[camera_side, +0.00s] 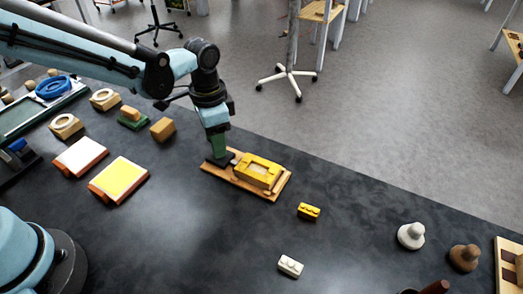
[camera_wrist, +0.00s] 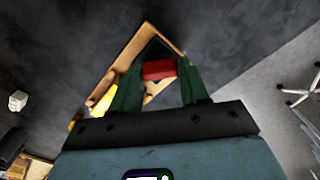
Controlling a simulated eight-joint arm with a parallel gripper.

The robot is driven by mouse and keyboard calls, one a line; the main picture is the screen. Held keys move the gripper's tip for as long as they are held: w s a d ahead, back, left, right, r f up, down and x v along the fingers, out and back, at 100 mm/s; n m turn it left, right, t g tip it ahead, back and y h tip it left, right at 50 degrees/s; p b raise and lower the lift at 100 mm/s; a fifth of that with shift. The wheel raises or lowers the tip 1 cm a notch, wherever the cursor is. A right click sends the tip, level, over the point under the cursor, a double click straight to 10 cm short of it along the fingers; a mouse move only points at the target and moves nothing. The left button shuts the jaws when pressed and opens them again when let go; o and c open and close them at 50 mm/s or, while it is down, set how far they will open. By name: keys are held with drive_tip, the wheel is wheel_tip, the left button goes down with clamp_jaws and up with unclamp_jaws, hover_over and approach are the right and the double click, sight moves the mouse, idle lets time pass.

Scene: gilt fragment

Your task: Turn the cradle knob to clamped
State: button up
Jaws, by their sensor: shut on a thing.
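The cradle is a wooden board (camera_side: 233,183) with a yellow frame-like piece (camera_side: 258,171) on its right part. My gripper (camera_side: 219,156) points down at the left end of the board. In the wrist view the two green fingers of my gripper (camera_wrist: 158,76) close on a red block-like knob (camera_wrist: 158,69). The wooden board (camera_wrist: 128,55) shows behind the fingers, and a bit of the yellow piece (camera_wrist: 103,103) shows at their left. In the side view the fingers hide the knob, so I cannot tell its setting.
A small yellow block (camera_side: 308,211) and a white block (camera_side: 290,266) lie right of the board. A yellow-topped pad (camera_side: 120,180) and a white-topped pad (camera_side: 80,156) lie to the left. A white knobbed piece (camera_side: 411,235) stands at right.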

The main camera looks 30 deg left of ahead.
drive_tip(key=n, duration=0.3)
drive_tip(key=shift+n, duration=2.1)
drive_tip(key=o, duration=1.1)
drive_tip(key=shift+c, duration=0.2)
wheel_tip(320, 180, up, 12)
drive_tip(key=shift+r, duration=0.1)
